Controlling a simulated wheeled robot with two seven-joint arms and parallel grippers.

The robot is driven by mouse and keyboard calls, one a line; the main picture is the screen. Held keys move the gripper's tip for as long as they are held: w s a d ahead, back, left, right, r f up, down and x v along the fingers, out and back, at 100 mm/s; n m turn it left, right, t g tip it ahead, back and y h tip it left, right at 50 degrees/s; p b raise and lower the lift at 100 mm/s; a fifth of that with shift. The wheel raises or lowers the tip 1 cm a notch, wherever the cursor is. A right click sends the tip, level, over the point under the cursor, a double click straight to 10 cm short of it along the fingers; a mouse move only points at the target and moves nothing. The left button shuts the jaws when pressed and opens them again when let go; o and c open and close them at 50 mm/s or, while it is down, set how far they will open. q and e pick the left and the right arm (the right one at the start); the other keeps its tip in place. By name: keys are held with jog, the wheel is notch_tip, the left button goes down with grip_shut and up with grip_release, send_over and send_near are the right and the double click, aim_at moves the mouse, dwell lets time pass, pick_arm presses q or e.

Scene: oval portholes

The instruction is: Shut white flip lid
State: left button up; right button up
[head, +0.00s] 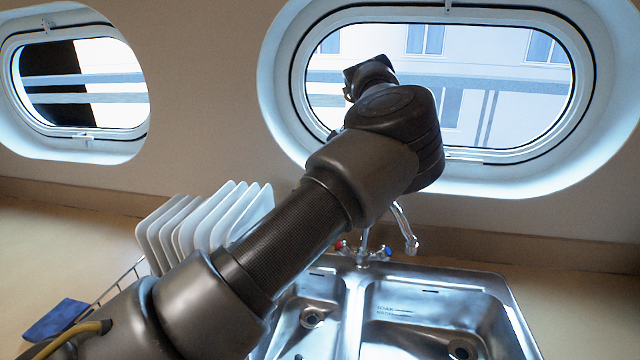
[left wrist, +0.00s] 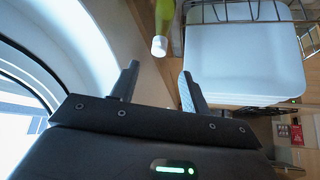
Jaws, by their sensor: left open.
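A green bottle (left wrist: 164,18) with a white cap (left wrist: 159,46) shows at the top of the left wrist view, its upper part cut off by the frame. The cap is the only white lid I can make out; I cannot tell whether it is flipped open or shut. My left gripper (left wrist: 158,78) has its two dark fingers spread wide, with nothing between them. The cap appears just beyond the fingertips, apart from them. In the head view my left arm reaches up across the middle toward the large porthole and hides the bottle or leaves it out of sight. My right gripper is not in view.
White plates (head: 203,222) stand in a wire rack at the left; plates also show in the left wrist view (left wrist: 245,60). A steel sink (head: 430,290) with a tap (head: 404,228) lies below the large porthole (head: 585,90).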

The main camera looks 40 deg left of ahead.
pick_arm(q)
jog(key=shift+v, duration=1.1)
